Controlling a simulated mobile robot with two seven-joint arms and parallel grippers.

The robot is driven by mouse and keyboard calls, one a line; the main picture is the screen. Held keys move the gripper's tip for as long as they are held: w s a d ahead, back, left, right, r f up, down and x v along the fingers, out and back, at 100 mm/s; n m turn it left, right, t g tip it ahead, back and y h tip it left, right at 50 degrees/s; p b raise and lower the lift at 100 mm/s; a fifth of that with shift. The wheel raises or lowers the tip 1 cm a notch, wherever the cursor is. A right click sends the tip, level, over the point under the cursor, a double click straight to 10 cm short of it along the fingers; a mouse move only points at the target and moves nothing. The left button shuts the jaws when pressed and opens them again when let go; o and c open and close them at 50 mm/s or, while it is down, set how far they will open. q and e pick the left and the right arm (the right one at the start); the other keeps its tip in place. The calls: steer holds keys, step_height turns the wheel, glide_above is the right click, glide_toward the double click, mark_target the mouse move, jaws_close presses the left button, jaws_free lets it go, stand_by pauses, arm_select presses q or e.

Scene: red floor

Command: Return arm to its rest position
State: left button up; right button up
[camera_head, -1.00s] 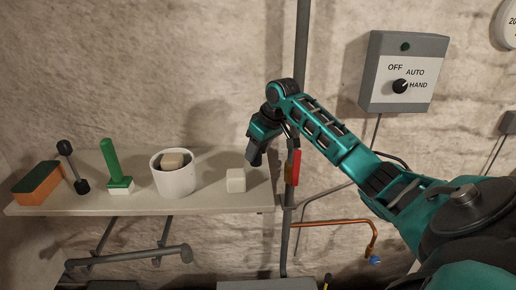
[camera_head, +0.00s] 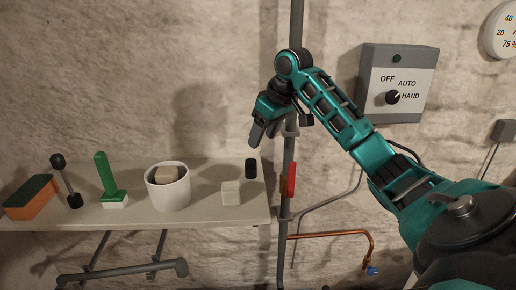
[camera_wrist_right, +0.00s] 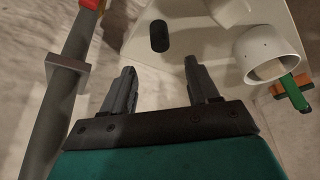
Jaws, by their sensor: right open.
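My right arm comes in from the right in the head view, and its gripper (camera_head: 262,133) hangs above the right end of the shelf, pointing down. In the right wrist view the gripper (camera_wrist_right: 157,85) is open, with its two fingers apart and nothing between them. A small black cylinder (camera_head: 251,168) stands on the shelf below the gripper. It also shows beyond the fingertips in the right wrist view (camera_wrist_right: 159,36), apart from them. My left gripper is not in view.
The shelf (camera_head: 240,212) holds a white cube (camera_head: 231,193), a white cup (camera_head: 169,190) with a tan block inside, a green-handled brush (camera_head: 107,180), a dark dumbbell-shaped piece (camera_head: 66,182) and an orange-green sponge (camera_head: 31,197). A vertical pipe (camera_head: 288,215) with a red handle (camera_head: 290,180) and a switch box (camera_head: 399,82) are nearby.

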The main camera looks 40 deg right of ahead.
steer(key=shift+v, duration=1.05)
steer(key=shift+f, duration=0.1)
